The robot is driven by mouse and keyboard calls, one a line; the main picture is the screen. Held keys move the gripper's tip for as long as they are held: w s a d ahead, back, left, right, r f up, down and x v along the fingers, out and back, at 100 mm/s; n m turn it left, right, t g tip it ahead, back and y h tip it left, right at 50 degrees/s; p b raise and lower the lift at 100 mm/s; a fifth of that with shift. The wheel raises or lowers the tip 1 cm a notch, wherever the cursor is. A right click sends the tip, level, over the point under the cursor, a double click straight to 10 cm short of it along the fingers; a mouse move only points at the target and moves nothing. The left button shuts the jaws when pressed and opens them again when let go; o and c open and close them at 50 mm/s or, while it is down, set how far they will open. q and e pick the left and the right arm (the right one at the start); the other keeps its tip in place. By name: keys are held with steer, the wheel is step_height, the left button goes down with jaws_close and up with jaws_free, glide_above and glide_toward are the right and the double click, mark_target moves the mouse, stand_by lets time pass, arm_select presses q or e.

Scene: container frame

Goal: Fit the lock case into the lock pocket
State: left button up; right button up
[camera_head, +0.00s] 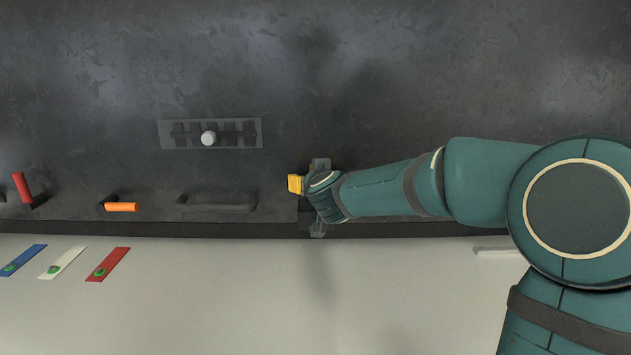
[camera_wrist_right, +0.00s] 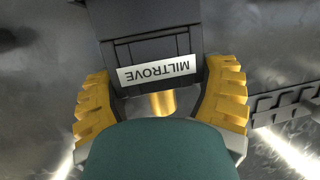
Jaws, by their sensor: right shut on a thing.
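My right gripper (camera_head: 295,184) reaches in from the right in the head view, its yellow fingers near the dark panel's lower edge. In the right wrist view, its yellow fingers (camera_wrist_right: 160,100) stand on both sides of a dark block with a white MILTROVE label and a brass cylinder, which I take to be the lock case (camera_wrist_right: 155,72). The gripper is shut on it; the finger contact is partly hidden by my green wrist. Dark framing continues above the label; I cannot tell whether it is the lock pocket or how the case sits to it. My left gripper is not in view.
The dark panel carries a slotted plate with a white knob (camera_head: 208,138), a dark bar handle (camera_head: 216,203), an orange handle (camera_head: 121,207) and a red handle (camera_head: 21,186). Blue, white and red tags (camera_head: 107,264) lie on the pale area below. The upper panel is clear.

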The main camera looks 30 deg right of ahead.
steer(key=shift+f+b, duration=1.3)
steer(key=shift+f, duration=0.35)
stand_by(0.4)
steer(key=o, duration=1.2)
steer(key=shift+f, duration=0.15)
steer(key=shift+s, duration=0.1)
steer(key=v, duration=1.2)
